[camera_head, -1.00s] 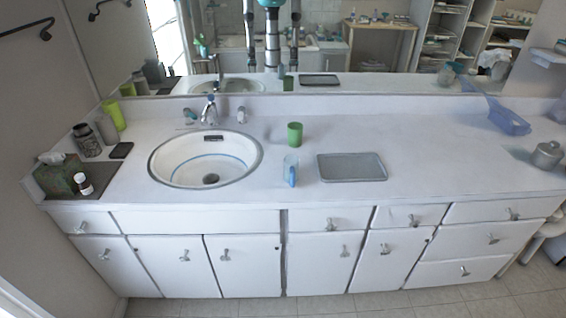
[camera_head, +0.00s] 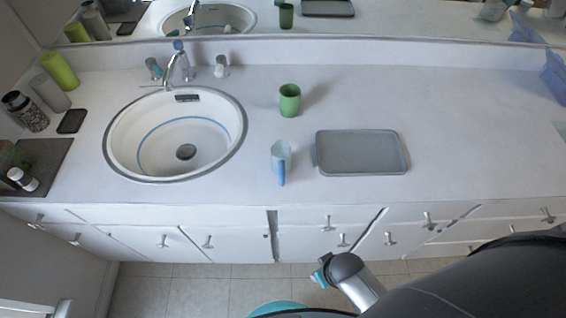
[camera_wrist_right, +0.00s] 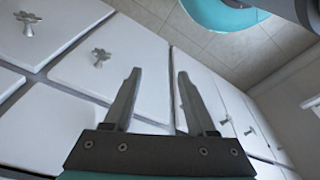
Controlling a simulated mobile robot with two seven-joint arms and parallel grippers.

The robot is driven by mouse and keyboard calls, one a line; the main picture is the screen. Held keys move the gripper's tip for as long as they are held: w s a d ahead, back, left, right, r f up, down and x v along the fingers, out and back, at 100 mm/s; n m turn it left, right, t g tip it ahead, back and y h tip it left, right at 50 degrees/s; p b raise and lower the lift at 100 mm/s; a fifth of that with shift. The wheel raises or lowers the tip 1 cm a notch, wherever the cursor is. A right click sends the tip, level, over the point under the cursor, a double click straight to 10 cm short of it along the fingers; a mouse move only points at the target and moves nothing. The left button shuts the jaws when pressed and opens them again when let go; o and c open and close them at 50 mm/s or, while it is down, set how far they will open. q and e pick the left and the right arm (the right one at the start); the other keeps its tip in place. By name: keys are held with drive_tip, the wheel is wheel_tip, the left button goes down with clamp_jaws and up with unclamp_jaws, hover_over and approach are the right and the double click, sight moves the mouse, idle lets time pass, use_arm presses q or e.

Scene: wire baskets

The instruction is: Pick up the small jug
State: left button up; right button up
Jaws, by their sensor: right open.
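The small jug (camera_head: 281,153), translucent and pale with a blue handle, stands upright on the white counter between the sink and a grey tray, near the front edge. Its handle points toward the front. My right gripper (camera_wrist_right: 160,72) is open and empty in the right wrist view, with cabinet fronts and floor beyond its fingers. In the head view my right arm comes in from the lower right and its far end is below the counter's front edge, apart from the jug. The jug is not in the right wrist view. My left gripper is not in view.
A green cup (camera_head: 289,100) stands behind the jug and the grey tray (camera_head: 360,152) lies just right of it. The round sink (camera_head: 140,160) is to the left. Cabinet doors with knobs (camera_head: 165,241) front the counter. The counter right of the tray is mostly clear.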

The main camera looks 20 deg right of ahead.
drive_tip(key=w+a+r+t, duration=0.1)
drive_tip(key=w+r, duration=0.1)
drive_tip(key=r, duration=0.7)
drive_tip(key=w+r, duration=0.3)
drive_tip(key=r, duration=0.6)
drive_tip(key=w+a+r+n+y, duration=0.3)
drive_tip(key=w+a+r+n, duration=0.3)
drive_tip(key=a+r+n, duration=0.5)
wheel_tip(320, 180, up, 2)
drive_tip(key=n+g+h, duration=0.3)
drive_tip(key=n, duration=1.9)
hover_over(282, 175)
drive_tip(key=f, duration=0.8)
drive_tip(key=shift+w+f+b, duration=0.3)
drive_tip(key=shift+w+f, duration=0.05)
drive_tip(key=shift+s+f+b, duration=0.2)
drive_tip(key=shift+f, duration=1.15)
drive_tip(key=shift+s+f+b, duration=0.15)
drive_tip(key=shift+f+b, duration=0.05)
drive_tip(key=shift+f, duration=1.1)
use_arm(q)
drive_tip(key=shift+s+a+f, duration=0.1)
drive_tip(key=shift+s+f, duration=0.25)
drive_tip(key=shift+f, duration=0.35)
use_arm(e)
clamp_jaws()
